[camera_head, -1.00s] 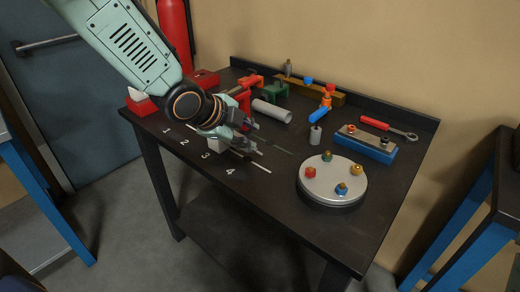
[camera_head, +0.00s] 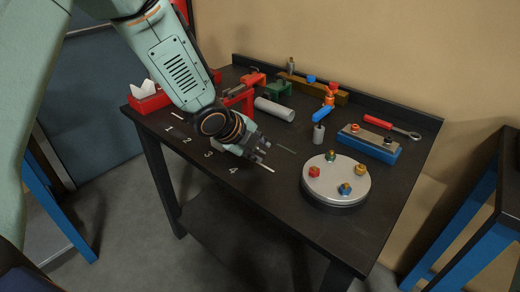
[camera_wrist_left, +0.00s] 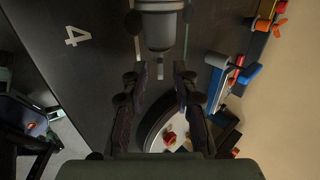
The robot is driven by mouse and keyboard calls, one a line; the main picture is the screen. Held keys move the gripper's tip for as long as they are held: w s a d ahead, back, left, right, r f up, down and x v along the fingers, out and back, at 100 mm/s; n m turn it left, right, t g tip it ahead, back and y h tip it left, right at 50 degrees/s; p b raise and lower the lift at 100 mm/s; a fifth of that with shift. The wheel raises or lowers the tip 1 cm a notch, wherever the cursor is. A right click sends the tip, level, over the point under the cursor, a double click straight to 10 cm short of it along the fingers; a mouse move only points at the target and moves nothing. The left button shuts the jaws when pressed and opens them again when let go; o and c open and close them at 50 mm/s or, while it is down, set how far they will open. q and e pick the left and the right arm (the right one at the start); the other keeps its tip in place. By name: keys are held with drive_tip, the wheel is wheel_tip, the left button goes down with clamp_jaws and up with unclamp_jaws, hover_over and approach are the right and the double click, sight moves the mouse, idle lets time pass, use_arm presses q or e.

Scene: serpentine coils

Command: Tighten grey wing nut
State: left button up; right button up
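No grey wing nut can be told for sure. A small grey fitting (camera_head: 290,65) stands on the wooden bar (camera_head: 318,88) at the back of the table, too small to identify. My left gripper (camera_head: 263,151) hangs over the table near the number 4, left of the round disc (camera_head: 336,196), and touches no nut that I can see. In the left wrist view its two fingers (camera_wrist_left: 161,75) are apart, with a gap between them. A grey cylindrical shape (camera_wrist_left: 160,28) shows beyond them; I cannot tell whether it is part of me. My right gripper is out of view.
The disc bears red (camera_head: 314,171), green (camera_head: 330,156), yellow (camera_head: 360,170) and blue (camera_head: 345,189) nuts. A blue block (camera_head: 368,143), a red-handled wrench (camera_head: 390,127), a grey cylinder (camera_head: 273,108) and an orange-blue valve (camera_head: 325,105) stand behind.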

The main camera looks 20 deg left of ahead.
use_arm(q)
drive_tip(key=shift+w+d+f, duration=0.3)
drive_tip(key=shift+w+f, duration=0.1)
drive_tip(key=shift+f, duration=0.1)
drive_tip(key=shift+a, duration=0.1)
drive_tip(key=shift+c, duration=0.4)
clamp_jaws()
